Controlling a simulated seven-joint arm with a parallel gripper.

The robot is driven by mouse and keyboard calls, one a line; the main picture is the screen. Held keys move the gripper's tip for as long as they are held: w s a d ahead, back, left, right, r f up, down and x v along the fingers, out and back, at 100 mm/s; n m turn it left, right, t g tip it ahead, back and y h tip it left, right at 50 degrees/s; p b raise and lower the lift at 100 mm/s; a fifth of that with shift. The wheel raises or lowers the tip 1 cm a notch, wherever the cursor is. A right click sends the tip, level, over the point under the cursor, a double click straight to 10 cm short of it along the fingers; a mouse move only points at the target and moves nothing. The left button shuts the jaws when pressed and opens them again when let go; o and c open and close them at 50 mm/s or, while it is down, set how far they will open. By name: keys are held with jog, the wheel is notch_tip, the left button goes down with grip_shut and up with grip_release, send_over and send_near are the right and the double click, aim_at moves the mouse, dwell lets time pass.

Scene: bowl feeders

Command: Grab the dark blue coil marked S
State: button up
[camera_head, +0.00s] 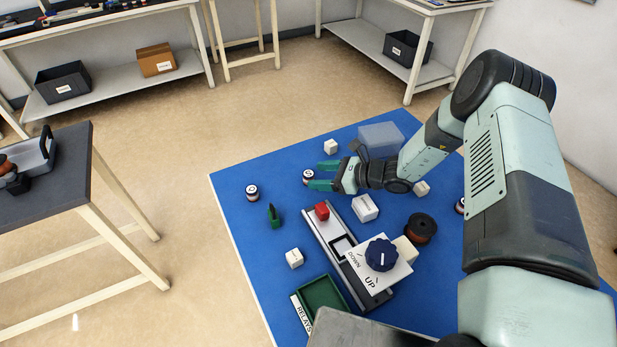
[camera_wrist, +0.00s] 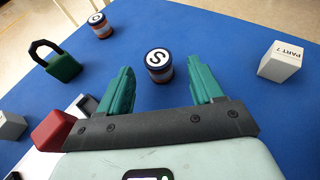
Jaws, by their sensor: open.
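A coil with a round white top marked S (camera_wrist: 159,60), a dark rim and a coppery side stands upright on the blue mat. It also shows in the head view (camera_head: 308,176), at my fingertips. My gripper (camera_wrist: 161,72) is open, with one green finger on each side of the coil's near part; it also shows in the head view (camera_head: 315,176). I see no finger touching the coil, and cannot tell how deep it sits between them. A second, similar coil marked S (camera_wrist: 99,22) stands farther off at the left, also in the head view (camera_head: 252,192).
A green padlock (camera_head: 273,216) and a device with a red block (camera_head: 321,210) and dark blue knob (camera_head: 381,254) lie nearby. A white box marked PART 7 (camera_wrist: 280,62) stands right of my gripper. A brown spool (camera_head: 421,228) and green tray (camera_head: 322,300) are on the mat.

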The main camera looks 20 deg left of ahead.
aim_at(309, 174)
jog(key=x, duration=0.4)
jog(key=shift+a, duration=0.15)
jog(key=shift+c, duration=0.5)
jog(key=c, duration=1)
